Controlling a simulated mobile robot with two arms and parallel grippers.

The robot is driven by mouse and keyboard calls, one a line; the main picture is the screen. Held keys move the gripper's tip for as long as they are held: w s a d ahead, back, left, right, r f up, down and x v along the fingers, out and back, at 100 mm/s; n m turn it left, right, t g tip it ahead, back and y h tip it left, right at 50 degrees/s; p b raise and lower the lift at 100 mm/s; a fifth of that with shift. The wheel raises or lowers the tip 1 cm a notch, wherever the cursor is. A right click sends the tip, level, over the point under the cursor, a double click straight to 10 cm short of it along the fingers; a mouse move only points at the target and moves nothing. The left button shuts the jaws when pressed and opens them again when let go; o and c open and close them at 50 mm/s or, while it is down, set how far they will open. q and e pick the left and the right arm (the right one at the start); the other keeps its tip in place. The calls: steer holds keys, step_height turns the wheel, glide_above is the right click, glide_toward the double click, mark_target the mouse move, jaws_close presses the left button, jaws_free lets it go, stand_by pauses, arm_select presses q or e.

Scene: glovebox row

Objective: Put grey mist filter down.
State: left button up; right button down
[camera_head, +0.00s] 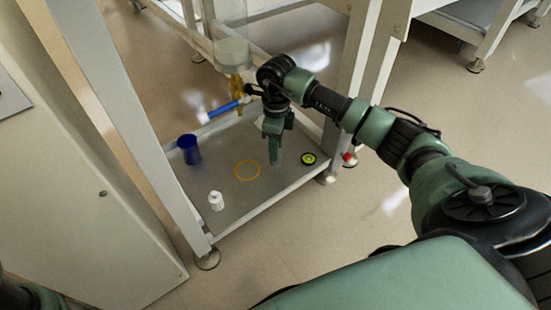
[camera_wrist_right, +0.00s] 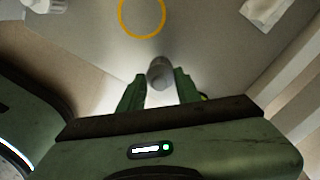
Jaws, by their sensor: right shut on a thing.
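The grey mist filter (camera_wrist_right: 159,75) is a small grey cylinder between the two green fingers of my right gripper (camera_wrist_right: 160,82) in the right wrist view. In the head view my right gripper (camera_head: 274,153) points straight down over the grey tray-like shelf (camera_head: 225,178), and the filter (camera_head: 279,157) shows as a pale grey bit at its fingertips. The gripper is shut on it. I cannot tell whether the filter touches the shelf. A yellow-orange ring (camera_head: 258,171) lies on the shelf, left of the gripper; the filter is outside it. My left gripper is not in view.
A blue cup (camera_head: 189,150) and a white bottle (camera_head: 216,201) stand on the shelf's left side. A black and yellow-green disc (camera_head: 308,158) lies close right of the gripper. A blue-handled fitting (camera_head: 223,109) hangs above. Frame posts (camera_head: 358,75) flank the shelf.

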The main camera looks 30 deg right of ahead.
step_height(320, 180, down, 3)
steer(key=b, duration=0.2)
steer(key=shift+b, duration=0.35)
steer(key=shift+f+b, duration=0.3)
steer(key=shift+f, duration=0.1)
steer(key=shift+r, duration=0.2)
steer(key=shift+f, duration=0.1)
steer(key=c, duration=1)
jaws_free()
